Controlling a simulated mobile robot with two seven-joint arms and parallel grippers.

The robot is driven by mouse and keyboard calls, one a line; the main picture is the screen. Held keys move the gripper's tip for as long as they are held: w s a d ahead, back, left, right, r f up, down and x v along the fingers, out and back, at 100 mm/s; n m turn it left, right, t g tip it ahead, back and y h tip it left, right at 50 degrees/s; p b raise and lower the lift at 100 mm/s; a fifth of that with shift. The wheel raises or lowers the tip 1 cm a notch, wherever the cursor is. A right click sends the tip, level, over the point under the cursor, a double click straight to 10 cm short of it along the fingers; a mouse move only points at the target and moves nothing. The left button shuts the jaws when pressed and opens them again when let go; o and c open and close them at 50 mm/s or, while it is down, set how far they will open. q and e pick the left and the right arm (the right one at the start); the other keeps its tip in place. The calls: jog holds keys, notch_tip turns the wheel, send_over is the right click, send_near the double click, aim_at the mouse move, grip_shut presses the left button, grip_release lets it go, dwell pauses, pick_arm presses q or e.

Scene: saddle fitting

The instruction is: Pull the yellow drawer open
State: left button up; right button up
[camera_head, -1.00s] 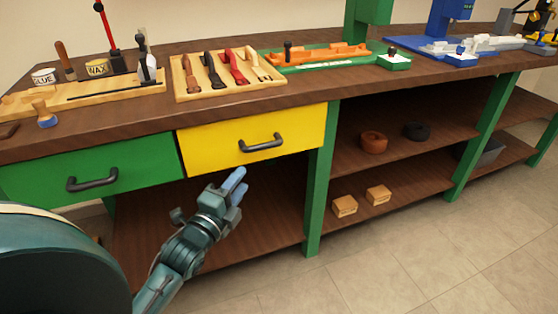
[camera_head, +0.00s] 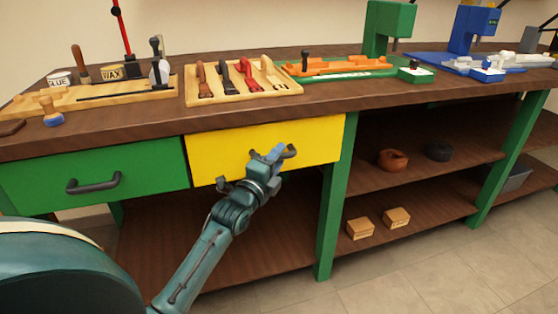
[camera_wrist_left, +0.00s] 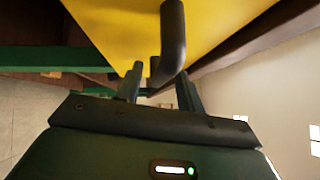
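The yellow drawer (camera_head: 225,153) is in the bench front, right of the green drawer, and looks closed. Its dark handle (camera_head: 291,151) is partly hidden by my left gripper (camera_head: 271,153). In the left wrist view, the yellow front (camera_wrist_left: 120,25) fills the top and the handle bar (camera_wrist_left: 173,35) runs down toward the fingers. My left gripper (camera_wrist_left: 160,82) has its two fingers apart, one on each side of the handle's near part. I see no clear grip on it. My right gripper is not in view.
The green drawer (camera_head: 85,178) is beside the yellow one. A green post (camera_head: 335,205) stands right of the yellow drawer. A wooden tool tray (camera_head: 238,92) lies on the bench top above. The shelf below holds two small wooden blocks (camera_head: 360,228) (camera_head: 396,217).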

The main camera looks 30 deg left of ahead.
pick_arm(q)
jog(key=shift+w+r, duration=0.1)
jog(key=shift+w, duration=0.5)
jog(key=shift+c, duration=0.6)
grip_shut()
